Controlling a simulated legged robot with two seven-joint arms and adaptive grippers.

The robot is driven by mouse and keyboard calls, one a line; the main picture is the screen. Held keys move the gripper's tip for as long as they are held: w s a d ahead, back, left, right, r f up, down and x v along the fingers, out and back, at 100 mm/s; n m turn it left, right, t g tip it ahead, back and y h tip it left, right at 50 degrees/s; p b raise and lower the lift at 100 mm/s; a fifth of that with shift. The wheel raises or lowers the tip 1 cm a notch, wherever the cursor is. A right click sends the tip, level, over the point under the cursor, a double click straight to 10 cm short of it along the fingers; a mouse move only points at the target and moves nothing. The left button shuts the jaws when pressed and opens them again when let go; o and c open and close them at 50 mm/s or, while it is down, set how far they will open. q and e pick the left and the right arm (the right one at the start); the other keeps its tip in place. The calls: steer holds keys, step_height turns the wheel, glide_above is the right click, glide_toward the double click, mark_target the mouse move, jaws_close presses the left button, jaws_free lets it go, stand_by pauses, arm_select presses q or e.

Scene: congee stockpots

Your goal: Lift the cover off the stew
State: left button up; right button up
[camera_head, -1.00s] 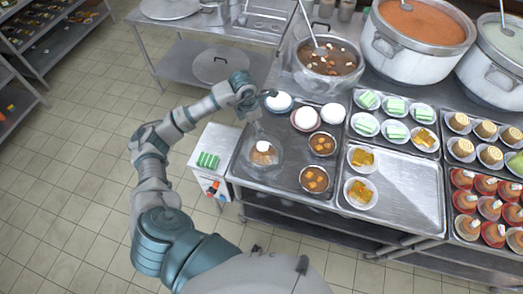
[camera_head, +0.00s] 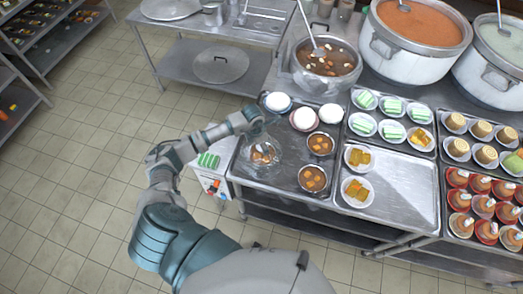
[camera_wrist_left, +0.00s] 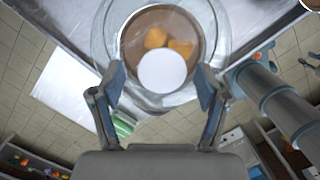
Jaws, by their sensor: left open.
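The cover (camera_head: 252,165) is a clear glass dome over a stew bowl (camera_head: 264,154) at the left end of the steel counter. In the left wrist view the cover's round white knob (camera_wrist_left: 163,72) stands above brown stew with orange chunks in a bowl (camera_wrist_left: 131,38). My left gripper (camera_wrist_left: 162,80) is open, with one finger on each side of the knob and gaps to it. In the head view my left gripper (camera_head: 262,134) is above the cover's far side. My right gripper is not in view.
Uncovered stew bowls (camera_head: 320,144) and several white-topped bowls (camera_head: 304,118) stand close to the cover. A stockpot (camera_head: 326,68) is behind them. A tray (camera_head: 410,190) at right has bare room. A box with green items (camera_head: 210,172) is left of the counter.

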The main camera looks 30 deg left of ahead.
arm_select(q)
steer(key=shift+d, duration=0.1)
jaws_close()
